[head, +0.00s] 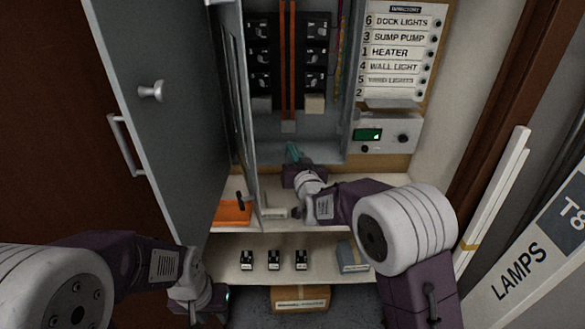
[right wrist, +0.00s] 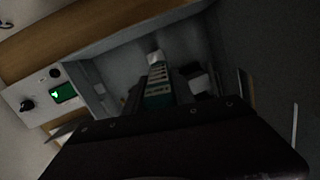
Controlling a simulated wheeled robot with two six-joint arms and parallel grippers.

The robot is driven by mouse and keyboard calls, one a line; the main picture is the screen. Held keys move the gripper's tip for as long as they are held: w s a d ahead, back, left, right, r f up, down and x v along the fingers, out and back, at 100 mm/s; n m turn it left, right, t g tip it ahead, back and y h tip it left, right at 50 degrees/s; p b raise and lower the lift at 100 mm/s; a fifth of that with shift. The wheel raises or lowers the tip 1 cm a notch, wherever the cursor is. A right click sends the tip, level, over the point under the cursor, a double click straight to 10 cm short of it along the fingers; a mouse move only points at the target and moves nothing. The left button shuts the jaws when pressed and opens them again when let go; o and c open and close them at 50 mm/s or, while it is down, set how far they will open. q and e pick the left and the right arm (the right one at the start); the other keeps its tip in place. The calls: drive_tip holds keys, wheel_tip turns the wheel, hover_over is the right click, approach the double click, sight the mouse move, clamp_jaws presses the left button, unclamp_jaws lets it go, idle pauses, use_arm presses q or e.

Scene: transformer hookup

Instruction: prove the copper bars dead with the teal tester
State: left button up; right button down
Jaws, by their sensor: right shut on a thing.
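The copper bars (head: 287,60) run vertically in the middle of the open grey cabinet, between two columns of black breakers (head: 313,55). The teal tester (head: 292,151) is in my right gripper (head: 297,168), just below the cabinet's lower edge region and under the bars. In the right wrist view the tester (right wrist: 158,88) points away from the gripper, with a pale tip; it stands apart from the bars in the head view. My right gripper is shut on it. My left gripper (head: 207,302) is low at the left, by the lower shelf; its fingers are too unclear to judge.
The grey cabinet door (head: 165,100) stands open at the left. A box with a green display (head: 368,134) is right of the cabinet. An orange thing (head: 232,212) lies on the upper shelf. Several small black modules (head: 273,260) and a grey box (head: 352,256) are on the lower shelf.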

sight(296, 145)
drive_tip(key=shift+d+f, duration=0.1)
drive_tip(key=shift+f, duration=0.15)
drive_tip(key=shift+s+r+t, duration=0.1)
drive_tip(key=shift+r+t, duration=0.1)
drive_tip(key=shift+t, duration=0.1)
drive_tip(key=w+p, duration=0.2)
drive_tip(key=w, duration=0.4)
drive_tip(key=shift+w+p, duration=0.5)
drive_tip(key=shift+w, duration=0.95)
idle(1.2)
